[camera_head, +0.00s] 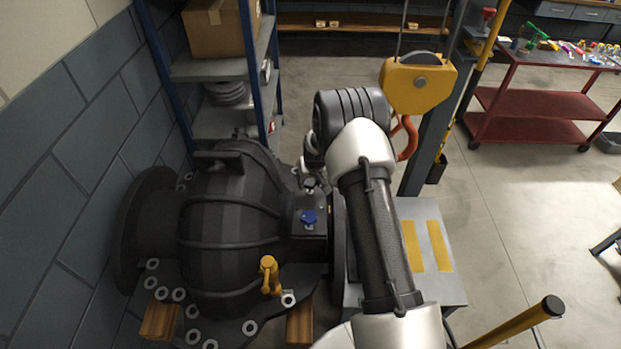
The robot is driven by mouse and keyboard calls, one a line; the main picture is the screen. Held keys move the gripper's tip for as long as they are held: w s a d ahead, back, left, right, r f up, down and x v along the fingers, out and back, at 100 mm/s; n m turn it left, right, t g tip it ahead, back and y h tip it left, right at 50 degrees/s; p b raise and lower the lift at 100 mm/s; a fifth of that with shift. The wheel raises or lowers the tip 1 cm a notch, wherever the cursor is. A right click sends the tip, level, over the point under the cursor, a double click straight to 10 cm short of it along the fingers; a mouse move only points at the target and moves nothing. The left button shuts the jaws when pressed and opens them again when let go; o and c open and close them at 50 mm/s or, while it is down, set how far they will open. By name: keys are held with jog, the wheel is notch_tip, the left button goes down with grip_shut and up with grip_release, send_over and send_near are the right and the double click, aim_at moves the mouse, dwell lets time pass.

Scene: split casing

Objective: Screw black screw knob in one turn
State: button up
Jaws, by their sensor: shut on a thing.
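A large dark split casing (228,225) lies on its side at the left, with ribs over its rounded body. Behind the blue knob is a small black screw knob (310,184), partly hidden. My gripper (312,178) is at this black knob, coming from behind and above, and is shut on it. My wrist and white and dark arm links hide much of the gripper, so the fingers show only in small part.
A yellow hoist hook block (418,85) with an orange hook hangs close to the right of my arm. A yellow handle (269,275) stands up at the casing's front. Shelving (222,68) stands behind the casing. A red cart (530,100) is at the back right; floor in front of it is clear.

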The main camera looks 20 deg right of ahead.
jog(key=shift+m+h, duration=0.3)
jog(key=shift+m, duration=0.2)
jog(key=shift+w+a+f+m+b, duration=0.15)
jog(key=shift+m+b, duration=0.55)
jog(key=shift+b, duration=0.15)
jog(key=m+b, duration=0.1)
jog(key=b, duration=0.2)
jog(key=m+h+b, duration=0.1)
jog(key=b, duration=0.2)
jog(key=m+b, duration=0.1)
jog(key=b, duration=0.2)
jog(key=shift+a+f+m+g+h, duration=0.1)
jog(key=shift+f+m+g+h, duration=0.15)
jog(key=shift+m+g+h, duration=0.15)
jog(key=m+b, duration=0.2)
jog(key=b, duration=0.1)
jog(key=shift+w+r+g+h, duration=0.1)
jog(key=shift+r+g+h, duration=0.1)
jog(key=shift+g+h, duration=0.15)
jog(key=shift+r+m+g+h+b, duration=0.15)
jog(key=shift+m+g+b, duration=0.15)
jog(key=shift+m+b, duration=0.4)
jog(key=shift+r+m+g+h+b, duration=0.1)
jog(key=shift+m+g+b, duration=0.2)
jog(key=shift+m, duration=0.6)
jog(key=o, duration=1.1)
jog(key=shift+c, duration=0.2)
